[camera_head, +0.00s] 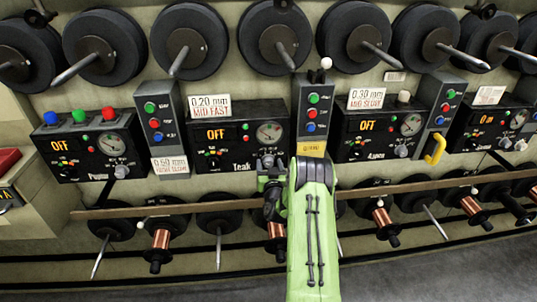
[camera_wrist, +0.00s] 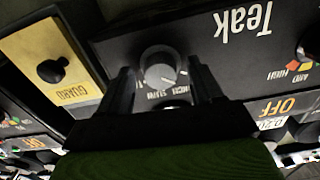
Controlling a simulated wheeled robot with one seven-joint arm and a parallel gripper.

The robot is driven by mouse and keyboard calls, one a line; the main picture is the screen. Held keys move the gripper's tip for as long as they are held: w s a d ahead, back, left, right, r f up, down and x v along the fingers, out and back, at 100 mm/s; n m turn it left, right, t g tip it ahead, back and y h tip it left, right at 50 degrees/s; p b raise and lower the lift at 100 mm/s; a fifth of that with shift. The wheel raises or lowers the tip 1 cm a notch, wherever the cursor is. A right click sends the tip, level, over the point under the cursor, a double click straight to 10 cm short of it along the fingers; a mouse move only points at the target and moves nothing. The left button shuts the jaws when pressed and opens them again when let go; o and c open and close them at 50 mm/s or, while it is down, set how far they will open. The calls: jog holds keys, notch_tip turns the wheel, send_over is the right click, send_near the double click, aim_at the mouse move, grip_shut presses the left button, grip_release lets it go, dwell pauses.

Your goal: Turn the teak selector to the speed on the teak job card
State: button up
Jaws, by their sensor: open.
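The black Teak panel (camera_head: 240,170) shows OFF on its amber display. Its white card (camera_head: 209,106) on top reads 0.20 mm MID FAST. The teak selector (camera_wrist: 160,66) is a round grey knob with small white lettering beside it; the panel appears upside down in the wrist view. My gripper (camera_wrist: 163,88) is open, with one dark finger on each side of the knob in the picture. I cannot tell whether the fingers touch it. My gripper (camera_head: 268,163) is at the Teak panel's lower right.
A yellow GUARD plate (camera_head: 311,149) with a black knob (camera_wrist: 52,70) is close beside the gripper. Neighbouring panels carry other cards, such as 0.30 mm MID SLOW (camera_head: 367,99). A wooden rail (camera_head: 160,209) and copper spools (camera_head: 160,246) lie below.

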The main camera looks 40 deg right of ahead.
jog(key=shift+w, duration=0.1)
jog(key=shift+r, duration=0.1)
jog(key=shift+c, duration=0.4)
jog(key=c, duration=1)
